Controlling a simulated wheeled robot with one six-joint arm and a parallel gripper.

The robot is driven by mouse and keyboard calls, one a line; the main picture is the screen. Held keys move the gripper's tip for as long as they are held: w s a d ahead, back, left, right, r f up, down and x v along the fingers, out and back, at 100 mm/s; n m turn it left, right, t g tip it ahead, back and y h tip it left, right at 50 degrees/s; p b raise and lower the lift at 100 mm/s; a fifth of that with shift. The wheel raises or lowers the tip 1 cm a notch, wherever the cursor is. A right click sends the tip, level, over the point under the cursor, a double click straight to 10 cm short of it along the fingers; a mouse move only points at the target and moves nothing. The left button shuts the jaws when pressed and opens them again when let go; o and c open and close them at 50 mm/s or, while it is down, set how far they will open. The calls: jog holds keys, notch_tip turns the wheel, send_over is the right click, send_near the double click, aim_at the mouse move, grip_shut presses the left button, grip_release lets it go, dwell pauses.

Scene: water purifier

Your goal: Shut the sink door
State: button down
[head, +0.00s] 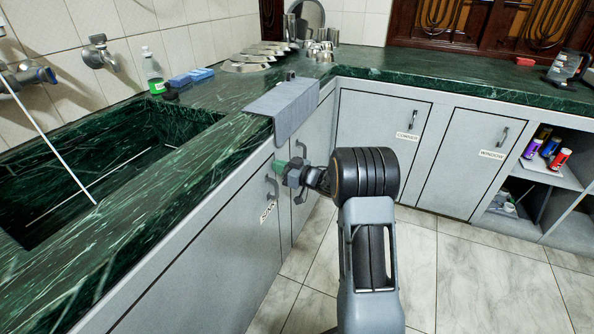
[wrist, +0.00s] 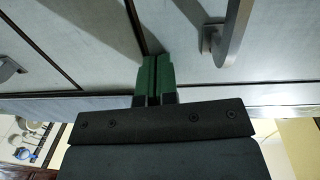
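The sink door (head: 215,260) is the grey cabinet panel below the sink, with a small label and a metal handle (head: 271,188) near its right edge. It looks flush or nearly flush with the cabinet front; a small gap cannot be ruled out. My gripper (head: 281,167) is at the cabinet front near the top of the seam between this door and the panel to its right. In the wrist view, its green fingertips (wrist: 154,75) are pressed together with nothing between them, close to or touching the grey panels at a dark seam. A handle (wrist: 229,35) stands beside them, not held.
The green marble counter (head: 225,100) overhangs the cabinets, with a grey cloth (head: 288,101) draped over its edge near my gripper. The sink basin (head: 85,175) is at left. Other closed doors (head: 385,140) and an open shelf (head: 545,170) are at right. The tiled floor (head: 480,280) is clear.

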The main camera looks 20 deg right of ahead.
jog(key=p+v, duration=0.4)
jog(key=v, duration=1)
notch_tip(320, 180, up, 24)
jog(key=a+m+h+p, duration=0.2)
jog(key=m+h+p, duration=0.3)
jog(key=h+p, duration=0.85)
jog(key=s+a+r+m+g+y+p, duration=0.1)
jog(key=s+a+r+g+p, duration=0.4)
jog(key=s+p, duration=0.3)
jog(key=s+a+r+m+g+y+p, duration=0.1)
jog(key=s+a+r+g+p, duration=0.4)
jog(key=s, duration=0.8)
notch_tip(320, 180, up, 3)
jog(key=a+p, duration=0.1)
jog(key=p, duration=0.1)
jog(key=shift+s+a+m+p, duration=0.25)
jog(key=shift+a+m+p, duration=0.05)
jog(key=shift+a+p, duration=0.1)
